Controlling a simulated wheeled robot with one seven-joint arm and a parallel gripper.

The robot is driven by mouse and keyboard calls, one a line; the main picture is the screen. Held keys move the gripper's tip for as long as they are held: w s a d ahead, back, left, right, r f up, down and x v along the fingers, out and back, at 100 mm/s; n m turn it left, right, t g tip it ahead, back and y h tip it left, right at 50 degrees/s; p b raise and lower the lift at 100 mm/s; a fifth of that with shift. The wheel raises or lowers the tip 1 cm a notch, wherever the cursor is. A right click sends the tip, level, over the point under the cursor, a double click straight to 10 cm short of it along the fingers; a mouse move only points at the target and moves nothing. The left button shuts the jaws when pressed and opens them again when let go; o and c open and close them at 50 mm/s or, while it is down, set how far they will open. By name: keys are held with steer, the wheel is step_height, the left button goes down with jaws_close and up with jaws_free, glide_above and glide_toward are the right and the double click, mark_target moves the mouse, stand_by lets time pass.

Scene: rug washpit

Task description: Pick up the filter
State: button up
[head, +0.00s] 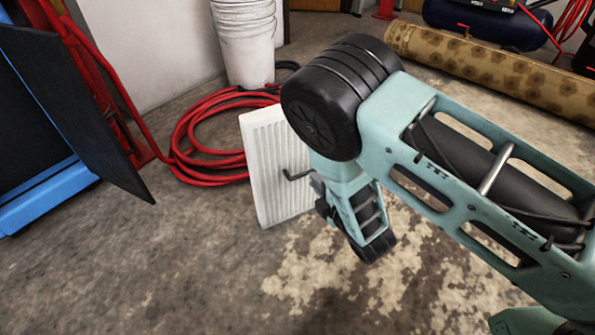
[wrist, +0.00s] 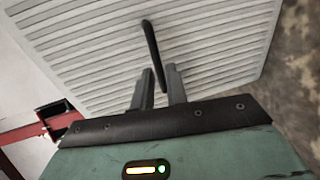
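The filter (head: 262,170) is a white, ribbed rectangular panel standing tilted on the concrete floor in the head view, its right part hidden by my arm. Its slatted face (wrist: 205,45) fills the upper part of the wrist view. A thin dark bar (wrist: 151,45), which looks like a handle on the filter, sticks out from that face. My gripper (wrist: 160,70) faces the filter, its two grey fingers on either side of the bar's near end. A small gap shows between the fingers and the bar, so it looks open. In the head view the fingertips are mostly hidden.
A coiled red hose (head: 205,140) lies behind and left of the filter, with white stacked buckets (head: 245,45) beyond it. A rolled rug (head: 490,72) lies at the back right. A blue machine (head: 45,195) stands at left. The floor in front is clear.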

mark_target(308, 172)
steer(key=b+x, duration=0.4)
steer(key=x, duration=0.1)
steer(key=shift+r, duration=0.1)
steer(key=shift+w+r, duration=0.1)
jaws_close()
steer(key=shift+r, duration=0.1)
